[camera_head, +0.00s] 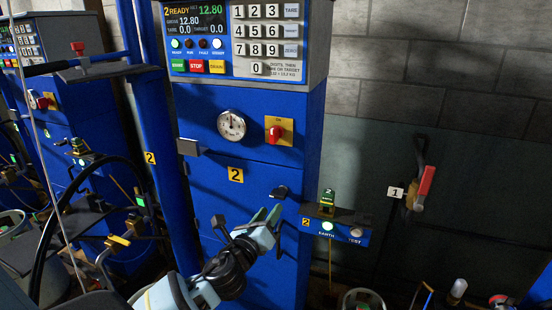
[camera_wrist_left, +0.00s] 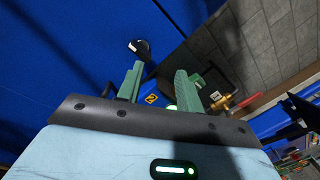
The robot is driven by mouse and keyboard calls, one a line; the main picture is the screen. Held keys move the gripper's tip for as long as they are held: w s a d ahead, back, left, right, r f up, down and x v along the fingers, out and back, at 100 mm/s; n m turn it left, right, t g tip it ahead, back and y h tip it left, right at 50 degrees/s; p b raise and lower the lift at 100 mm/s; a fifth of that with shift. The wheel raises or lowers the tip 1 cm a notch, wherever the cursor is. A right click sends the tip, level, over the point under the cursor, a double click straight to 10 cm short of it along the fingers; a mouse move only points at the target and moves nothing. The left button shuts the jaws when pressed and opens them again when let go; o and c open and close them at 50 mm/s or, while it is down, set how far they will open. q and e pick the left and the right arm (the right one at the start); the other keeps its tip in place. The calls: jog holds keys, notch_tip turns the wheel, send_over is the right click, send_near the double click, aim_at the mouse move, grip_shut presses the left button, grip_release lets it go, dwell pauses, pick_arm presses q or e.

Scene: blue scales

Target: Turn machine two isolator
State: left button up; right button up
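Machine two is a blue cabinet (camera_head: 255,240) with a yellow "2" label (camera_head: 236,175). Its isolator appears to be the red rotary knob (camera_head: 277,134) on a yellow plate, right of a round dial gauge. My left gripper (camera_head: 266,214) is below the knob, clear of it, in front of the lower cabinet. Its two green fingers stand apart with nothing between them; they also show in the left wrist view (camera_wrist_left: 157,82). The knob cannot be made out in the wrist view. My right gripper is not in view.
A small dark fitting (camera_head: 279,192) sits on the cabinet just above my left gripper. A bracket box with EARTH and TEST buttons (camera_head: 336,227) juts out to its right. A red-handled lever (camera_head: 425,186) is on the wall. Another blue machine (camera_head: 75,115) stands left.

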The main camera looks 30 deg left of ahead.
aim_at(271, 140)
pick_arm(q)
jog(key=w+a+r+m+t+y, duration=0.25)
jog(key=r+m, duration=0.35)
jog(key=r, duration=0.8)
jog(key=shift+t+h, duration=0.25)
jog(key=shift+t, duration=0.2)
jog(key=shift+a+f+x, duration=0.15)
jog(key=shift+x, duration=1.2)
jog(key=shift+a+f+x, duration=0.1)
jog(key=shift+a+x, duration=0.05)
jog(key=shift+x, duration=1.25)
jog(key=shift+a+f+x, duration=0.1)
jog(key=shift+f+x, duration=0.05)
jog(key=shift+x, duration=1.2)
jog(key=shift+n, duration=0.3)
grip_shut()
